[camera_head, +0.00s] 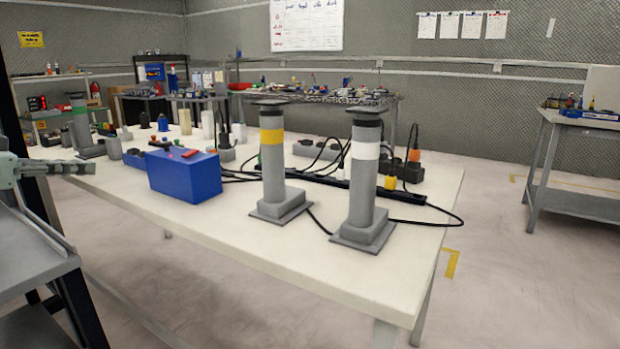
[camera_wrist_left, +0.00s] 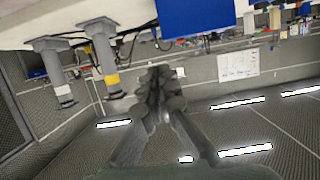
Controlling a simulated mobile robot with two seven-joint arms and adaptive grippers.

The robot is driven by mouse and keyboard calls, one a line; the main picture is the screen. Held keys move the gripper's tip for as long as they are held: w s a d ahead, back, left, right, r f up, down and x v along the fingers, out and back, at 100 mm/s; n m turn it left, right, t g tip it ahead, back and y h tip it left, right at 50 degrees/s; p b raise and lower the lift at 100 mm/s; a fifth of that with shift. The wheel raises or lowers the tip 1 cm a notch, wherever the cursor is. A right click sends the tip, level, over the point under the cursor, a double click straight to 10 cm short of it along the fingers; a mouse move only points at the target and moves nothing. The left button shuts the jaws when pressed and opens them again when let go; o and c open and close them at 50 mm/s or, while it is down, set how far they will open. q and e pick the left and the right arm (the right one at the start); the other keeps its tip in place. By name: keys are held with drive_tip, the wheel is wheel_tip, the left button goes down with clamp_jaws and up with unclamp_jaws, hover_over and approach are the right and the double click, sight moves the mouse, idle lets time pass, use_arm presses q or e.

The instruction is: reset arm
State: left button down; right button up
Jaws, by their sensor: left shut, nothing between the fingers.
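My left gripper (camera_head: 84,169) comes in at the left edge of the head view, level and left of the blue box, apart from everything on the table. In the left wrist view its fingers (camera_wrist_left: 160,85) meet at the tips with nothing between them, so it is shut and empty. My right gripper does not show in either view.
A white table (camera_head: 330,285) holds a blue box (camera_head: 184,176), a yellow-banded post (camera_head: 271,165), a white-banded post (camera_head: 364,180), a green-banded post (camera_head: 80,125) and black cables. A grey bench (camera_head: 30,255) stands at lower left. The floor (camera_head: 530,290) at right is clear.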

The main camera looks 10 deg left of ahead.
use_arm(q)
drive_tip(key=w+d+f+y, duration=0.1)
drive_tip(key=d+f, duration=0.4)
drive_tip(key=f, duration=0.5)
drive_tip(key=w+d+f+n+y+p, duration=0.15)
drive_tip(key=d+f, duration=0.25)
drive_tip(key=f, duration=0.6)
drive_tip(key=w+d+f+y, duration=0.1)
drive_tip(key=d+f, duration=0.4)
drive_tip(key=f, duration=0.5)
drive_tip(key=s+d+f+g+y, duration=0.1)
drive_tip(key=s+d+f+g, duration=0.1)
drive_tip(key=s+f, duration=0.6)
drive_tip(key=s+d+f+n+g+y, duration=0.1)
drive_tip(key=s+d+f+g, duration=0.2)
drive_tip(key=s, duration=0.7)
drive_tip(key=s+d+f+g+y, duration=0.1)
drive_tip(key=s+f+g, duration=0.4)
drive_tip(key=s+f, duration=0.5)
wheel_tip(320, 180, down, 3)
drive_tip(key=shift+d+r+g+p, duration=0.15)
drive_tip(key=shift+d+g+p, duration=0.2)
drive_tip(key=shift+d, duration=0.45)
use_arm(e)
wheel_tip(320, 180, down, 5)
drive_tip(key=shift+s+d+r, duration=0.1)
